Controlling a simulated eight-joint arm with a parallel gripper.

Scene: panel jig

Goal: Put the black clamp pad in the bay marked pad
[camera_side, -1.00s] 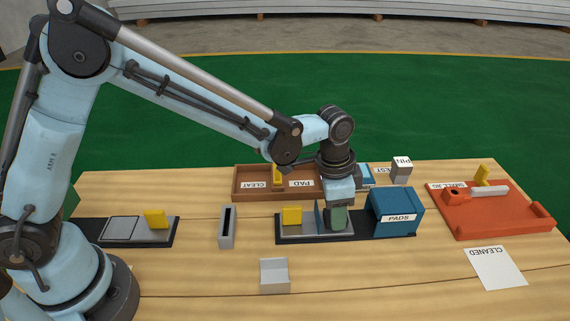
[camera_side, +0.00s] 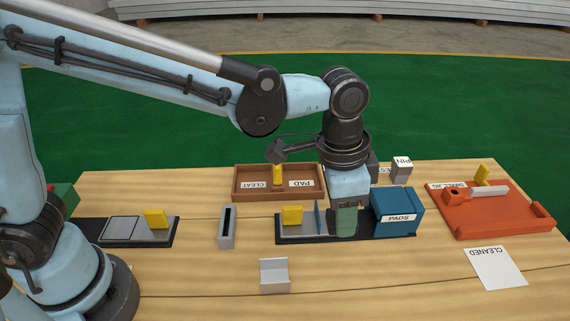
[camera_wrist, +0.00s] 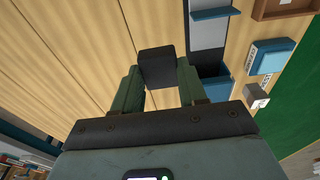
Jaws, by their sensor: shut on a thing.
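My gripper (camera_side: 345,222) is shut on the black clamp pad (camera_wrist: 157,66). In the wrist view the dark block sits between the two green fingertips (camera_wrist: 158,85). In the side view the fingers hide the pad, and they are in front of the dark fixture base, just left of the blue PADS box (camera_side: 397,211). I cannot tell how high the pad is. The brown wooden tray (camera_side: 237,183) stands behind and left of my gripper. Its bay label PAD (camera_side: 301,184) is on the right and CLEAT (camera_side: 261,184) on the left.
A blue upright plate (camera_side: 318,217) and a yellow block (camera_side: 292,215) stand left of my gripper on the fixture. A slotted grey block (camera_side: 227,228) and a grey holder (camera_side: 275,275) are further left and in front. A red jig (camera_side: 500,215) is at right. The front table is mostly clear.

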